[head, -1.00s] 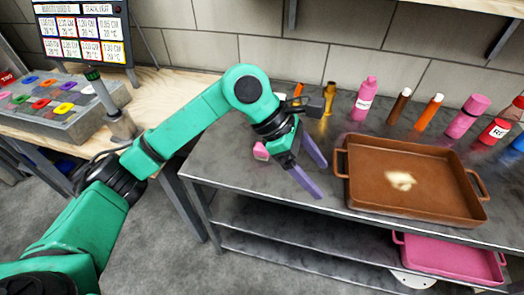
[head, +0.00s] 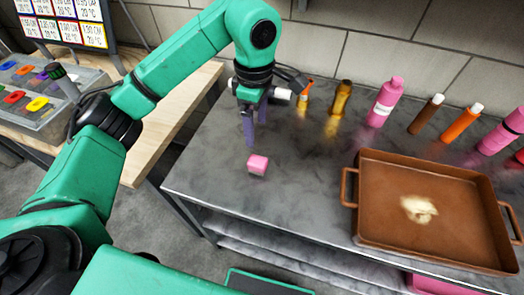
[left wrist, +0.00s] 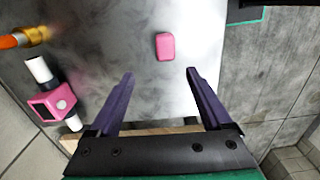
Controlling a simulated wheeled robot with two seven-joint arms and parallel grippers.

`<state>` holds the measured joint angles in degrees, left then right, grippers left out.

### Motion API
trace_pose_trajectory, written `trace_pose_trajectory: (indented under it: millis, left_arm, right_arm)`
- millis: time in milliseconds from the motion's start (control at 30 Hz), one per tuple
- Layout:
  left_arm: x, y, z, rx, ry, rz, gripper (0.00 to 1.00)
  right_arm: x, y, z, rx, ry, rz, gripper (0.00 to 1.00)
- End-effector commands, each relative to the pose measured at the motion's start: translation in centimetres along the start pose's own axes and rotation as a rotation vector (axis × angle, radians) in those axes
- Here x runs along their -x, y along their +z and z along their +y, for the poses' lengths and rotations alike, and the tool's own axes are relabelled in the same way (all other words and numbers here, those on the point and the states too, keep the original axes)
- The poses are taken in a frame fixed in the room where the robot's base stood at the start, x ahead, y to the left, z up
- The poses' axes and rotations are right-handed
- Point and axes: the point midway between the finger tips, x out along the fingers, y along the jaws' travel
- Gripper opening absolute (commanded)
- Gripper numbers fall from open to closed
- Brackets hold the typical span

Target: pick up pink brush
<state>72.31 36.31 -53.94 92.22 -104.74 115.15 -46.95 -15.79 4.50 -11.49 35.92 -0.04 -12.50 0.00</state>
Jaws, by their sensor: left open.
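A small pink block (head: 258,164) lies on the grey metal table near its left front; no bristles show, and I cannot tell whether it is the brush. The left wrist view shows this block (left wrist: 165,46) beyond the fingertips, apart from them. A second pink piece (left wrist: 55,102) with white cylindrical ends lies to the left in the left wrist view; my gripper mostly hides it in the head view. My left gripper (head: 255,125) is open and empty, purple fingers pointing down behind the block; it also shows in the left wrist view (left wrist: 160,75).
A brown tray (head: 360,215) with a pale smear stands on the table's right. A gold bottle (head: 341,98), a pink bottle (head: 385,102) and brown and orange tubes line the back. The table between block and tray is clear.

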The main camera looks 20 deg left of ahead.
Motion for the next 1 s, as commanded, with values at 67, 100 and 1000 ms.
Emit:
trace_pose_trajectory:
  millis: [67, 100, 1000]
  left_arm:
    - [-2.0, 0.1, -0.2, -0.001, -0.008, -0.002, 0.82]
    - [-2.9, 0.0, -0.2, 0.000, -0.008, 0.000, 0.82]
    - [-13.5, 0.4, -0.2, 0.000, 0.000, -0.001, 0.40]
  right_arm:
    - [-0.1, 0.9, -0.2, -0.001, -0.003, -0.013, 0.72]
    - [0.4, 1.5, -0.3, -0.001, -0.004, -0.024, 0.72]
    - [3.1, 1.6, -0.3, -0.001, -0.004, -0.029, 0.72]
